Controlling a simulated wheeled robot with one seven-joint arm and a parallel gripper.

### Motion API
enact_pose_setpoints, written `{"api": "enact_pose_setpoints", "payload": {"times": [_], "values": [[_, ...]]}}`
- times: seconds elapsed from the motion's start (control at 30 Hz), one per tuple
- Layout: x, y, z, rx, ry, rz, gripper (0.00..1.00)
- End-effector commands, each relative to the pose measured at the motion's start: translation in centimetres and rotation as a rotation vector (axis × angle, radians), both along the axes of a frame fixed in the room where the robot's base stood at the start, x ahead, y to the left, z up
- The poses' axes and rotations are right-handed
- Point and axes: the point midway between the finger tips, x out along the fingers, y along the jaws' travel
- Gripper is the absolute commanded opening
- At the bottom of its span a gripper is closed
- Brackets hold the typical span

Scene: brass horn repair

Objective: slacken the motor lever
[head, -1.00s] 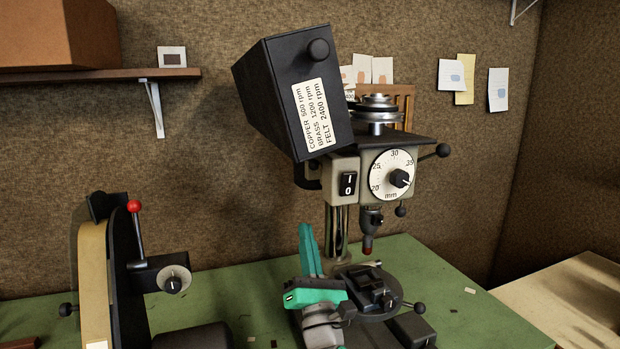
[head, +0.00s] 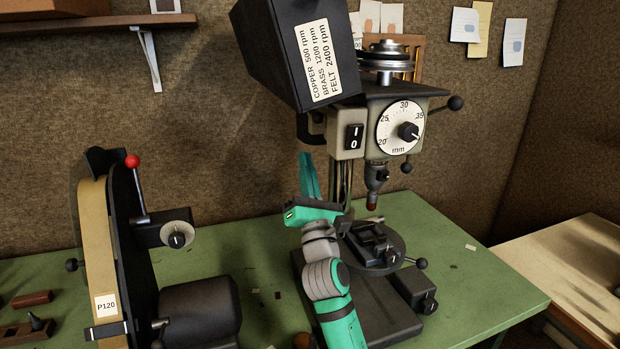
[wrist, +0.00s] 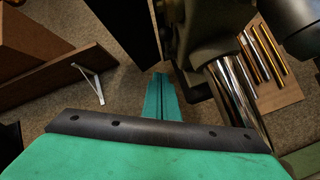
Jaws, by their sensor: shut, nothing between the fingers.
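The drill press (head: 350,140) stands on the green bench with its belt cover (head: 290,50) swung up. A short black-knobbed lever (head: 455,103) sticks out at the right of its head, and another (head: 407,168) hangs below the dial. I cannot tell which one is the motor lever. My gripper (head: 307,158) is teal and shut with nothing in it. It points up at the left of the press column, below the head. In the wrist view its fingers (wrist: 158,78) lie together beside the chrome column (wrist: 235,95), touching no lever that I can see.
A belt grinder (head: 120,250) with a red-knobbed lever (head: 133,162) stands at the left. The press table (head: 385,262) is close on the right of my arm. A wooden rack (wrist: 272,90) with rods shows behind the column. A shelf (head: 95,24) is at upper left.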

Motion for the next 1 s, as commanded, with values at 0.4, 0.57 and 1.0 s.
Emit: {"api": "enact_pose_setpoints", "payload": {"times": [0.4, 0.57, 1.0], "values": [[3.1, -0.6, 4.2, 0.000, -0.003, -0.002, 0.00], [2.9, -1.3, 5.3, 0.000, 0.000, -0.002, 0.00], [2.7, -1.6, 5.7, 0.000, 0.001, -0.001, 0.00]]}}
